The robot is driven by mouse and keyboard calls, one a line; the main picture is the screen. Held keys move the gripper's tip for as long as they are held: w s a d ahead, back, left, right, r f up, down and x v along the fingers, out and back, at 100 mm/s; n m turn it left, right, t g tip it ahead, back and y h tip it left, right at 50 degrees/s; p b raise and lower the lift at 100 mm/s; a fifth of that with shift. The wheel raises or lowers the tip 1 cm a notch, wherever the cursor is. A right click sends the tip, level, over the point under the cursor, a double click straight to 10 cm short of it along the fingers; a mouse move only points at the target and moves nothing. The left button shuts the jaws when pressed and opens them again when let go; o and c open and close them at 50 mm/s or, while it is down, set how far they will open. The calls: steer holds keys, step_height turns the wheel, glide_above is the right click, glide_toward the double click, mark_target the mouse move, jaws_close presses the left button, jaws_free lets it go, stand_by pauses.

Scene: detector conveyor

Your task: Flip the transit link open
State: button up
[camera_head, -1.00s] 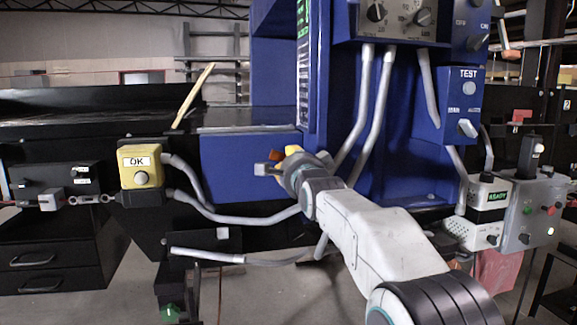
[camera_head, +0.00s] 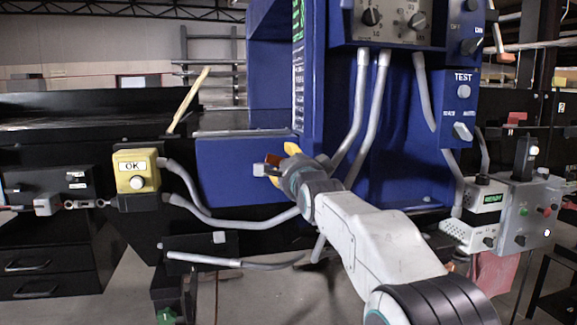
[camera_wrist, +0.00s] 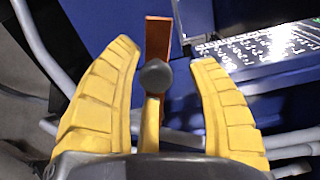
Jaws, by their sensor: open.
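My gripper (camera_head: 275,166) reaches to the front of the blue panel, and its yellow fingers are spread apart. The knob lies between the fingers, with a visible gap on both sides.
A yellow OK button box (camera_head: 136,170) is on the left, with grey cables running toward the blue housing. A READY unit (camera_head: 487,205) and a grey control box (camera_head: 530,215) are on the right.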

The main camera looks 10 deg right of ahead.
steer(key=shift+a, duration=0.1)
steer(key=s, duration=1.2)
stand_by(0.4)
steer(key=shift+s, duration=0.1)
steer(key=s+f+n+g+p, duration=0.3)
steer(key=s+n+g+p, duration=0.2)
steer(key=s, duration=0.5)
steer(key=s+f+n+g+p, duration=0.3)
steer(key=s+n+g+p, duration=0.1)
steer(key=s+n+p, duration=0.3)
steer(key=s+f+n+g+p, duration=0.4)
steer(key=s+p, duration=0.6)
steer(key=s, duration=0.5)
steer(key=shift+s+n+g, duration=0.25)
steer(key=shift+n+g, duration=0.55)
steer(key=shift+n, duration=0.3)
